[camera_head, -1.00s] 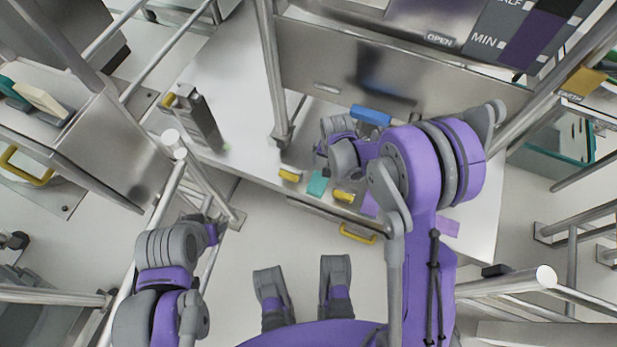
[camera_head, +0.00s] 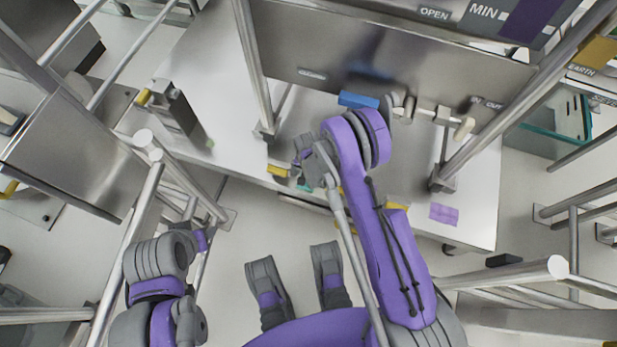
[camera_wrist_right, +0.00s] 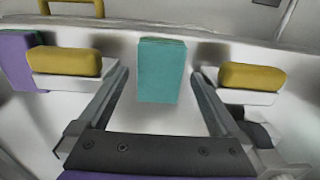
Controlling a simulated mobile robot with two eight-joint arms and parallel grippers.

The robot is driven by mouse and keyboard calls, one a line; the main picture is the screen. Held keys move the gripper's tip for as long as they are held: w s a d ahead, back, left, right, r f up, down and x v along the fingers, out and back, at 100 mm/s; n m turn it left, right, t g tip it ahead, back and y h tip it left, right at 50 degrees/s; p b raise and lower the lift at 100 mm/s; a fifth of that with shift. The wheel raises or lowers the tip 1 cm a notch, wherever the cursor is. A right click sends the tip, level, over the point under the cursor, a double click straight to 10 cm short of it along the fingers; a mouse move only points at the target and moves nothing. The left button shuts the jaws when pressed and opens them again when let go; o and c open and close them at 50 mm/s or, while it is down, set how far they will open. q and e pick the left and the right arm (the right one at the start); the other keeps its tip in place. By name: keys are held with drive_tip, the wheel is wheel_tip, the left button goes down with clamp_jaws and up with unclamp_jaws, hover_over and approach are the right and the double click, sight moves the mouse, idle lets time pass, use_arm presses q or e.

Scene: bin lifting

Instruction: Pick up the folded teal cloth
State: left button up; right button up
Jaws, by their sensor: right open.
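My right gripper (camera_wrist_right: 159,76) is open, with one finger on each side of the cloth and visible gaps between. In the head view my right gripper (camera_head: 304,174) is over the table's front edge, and only a small piece of the teal cloth (camera_head: 304,187) shows beside it; my arm hides the rest.
A purple folded item (camera_wrist_right: 17,65) lies farther left. A blue block (camera_head: 358,100) is at the back. Metal posts rise around the steel table (camera_head: 225,120).

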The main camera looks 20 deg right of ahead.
wheel_tip(320, 180, down, 3)
drive_tip(key=shift+f, duration=0.15)
drive_tip(key=c, duration=1.3)
drive_tip(key=shift+o, duration=0.2)
wheel_tip(320, 180, up, 10)
drive_tip(key=p, duration=0.1)
drive_tip(key=o, duration=0.9)
drive_tip(key=shift+c, duration=0.2)
drive_tip(key=c, duration=0.6)
